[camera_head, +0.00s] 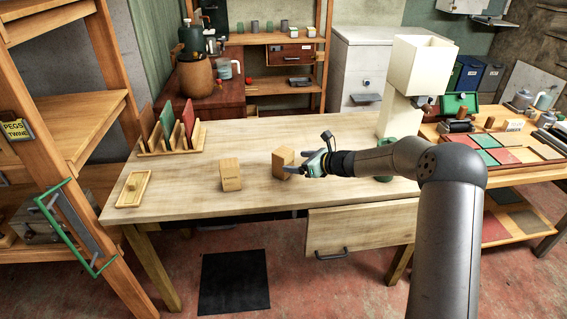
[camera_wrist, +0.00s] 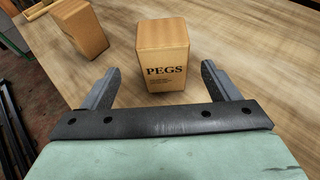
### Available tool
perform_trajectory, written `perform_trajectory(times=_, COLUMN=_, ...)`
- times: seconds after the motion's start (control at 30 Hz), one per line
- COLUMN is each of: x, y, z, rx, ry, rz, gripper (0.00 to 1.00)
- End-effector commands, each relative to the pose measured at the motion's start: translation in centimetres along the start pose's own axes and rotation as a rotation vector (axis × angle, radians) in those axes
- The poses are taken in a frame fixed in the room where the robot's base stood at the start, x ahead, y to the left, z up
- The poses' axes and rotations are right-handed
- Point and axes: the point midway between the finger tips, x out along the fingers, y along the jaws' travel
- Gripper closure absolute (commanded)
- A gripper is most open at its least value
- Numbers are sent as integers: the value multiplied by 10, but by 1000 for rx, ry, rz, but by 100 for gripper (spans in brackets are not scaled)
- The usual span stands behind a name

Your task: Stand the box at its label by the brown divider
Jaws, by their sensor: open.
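A light wooden box with the label PEGS (camera_wrist: 166,58) stands upright on the table; in the head view this box (camera_head: 282,157) is at mid-table. My gripper (camera_head: 303,165) is low beside it; in the wrist view the open fingers (camera_wrist: 158,75) are on either side of the box's near end, with gaps visible. A second similar box (camera_head: 230,174) stands to the left, its small print unclear, and shows in the wrist view (camera_wrist: 82,28). The brown divider (camera_head: 147,124) stands leftmost in a wooden rack (camera_head: 172,147), beside a green divider (camera_head: 167,122) and a red divider (camera_head: 188,118).
A small wooden tray with a knob (camera_head: 120,198) lies at the table's left front. A shelf sign (camera_head: 16,128) reads PEGS TWINE. The table (camera_head: 235,140) is clear between rack and boxes.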

Motion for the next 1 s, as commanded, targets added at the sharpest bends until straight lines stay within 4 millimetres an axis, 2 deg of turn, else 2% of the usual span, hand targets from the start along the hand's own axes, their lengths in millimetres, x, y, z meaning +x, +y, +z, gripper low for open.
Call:
perform_trajectory(times=0.1, x=18, y=0, z=0, rx=0, ry=-1, rz=2, gripper=18)
perform_trajectory(times=0.37, x=37, y=-1, z=0, rx=-1, ry=1, rz=1, gripper=18)
perform_trajectory(times=0.6, x=71, y=-4, z=-2, rx=-2, ry=0, rz=2, gripper=18)
perform_trajectory(times=0.9, x=78, y=-4, z=-2, rx=-2, ry=1, rz=0, gripper=18)
perform_trajectory(times=0.93, x=78, y=-4, z=-2, rx=-2, ry=1, rz=0, gripper=21)
perform_trajectory(times=1.0, x=78, y=-4, z=-2, rx=-2, ry=1, rz=0, gripper=40)
